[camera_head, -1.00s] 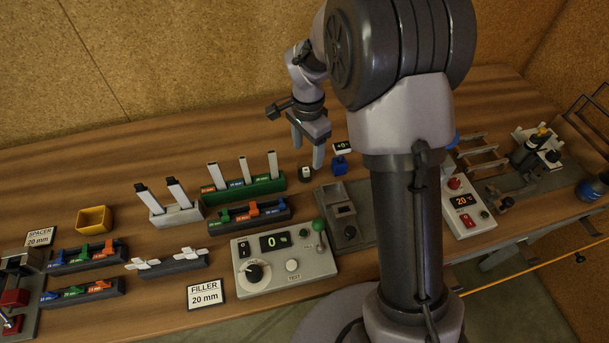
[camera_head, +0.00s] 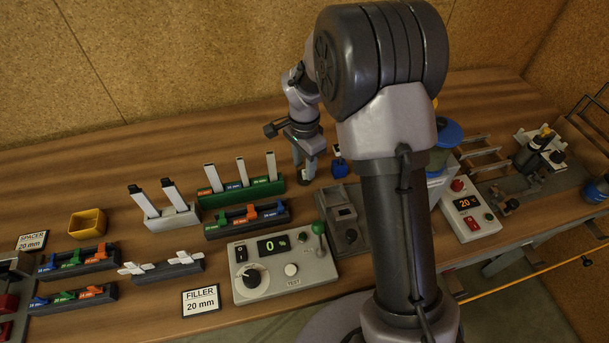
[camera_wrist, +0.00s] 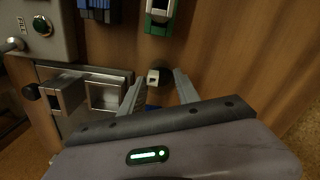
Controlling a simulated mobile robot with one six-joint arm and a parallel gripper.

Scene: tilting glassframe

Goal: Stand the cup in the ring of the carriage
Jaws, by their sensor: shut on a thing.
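My gripper (camera_head: 305,170) points down at the back of the bench, its fingers shut on a small dark cup (camera_head: 303,181) with a pale top. The fingers hide much of the cup in the head view. In the wrist view a small pale square top (camera_wrist: 153,77) shows between the fingertips (camera_wrist: 158,80). The cup is at or very near the bench top; I cannot tell whether it is lifted. I cannot make out the carriage's ring for certain. A grey plate with raised blocks (camera_head: 357,198) lies just in front and to the right of my gripper.
A green rack (camera_head: 262,188) with upright white strips stands left of my gripper. A small blue block (camera_head: 339,169) is close on the right. A control box with a green-knobbed lever (camera_head: 285,275) stands in front. Wire racks (camera_head: 480,155) stand farther right, partly behind my arm.

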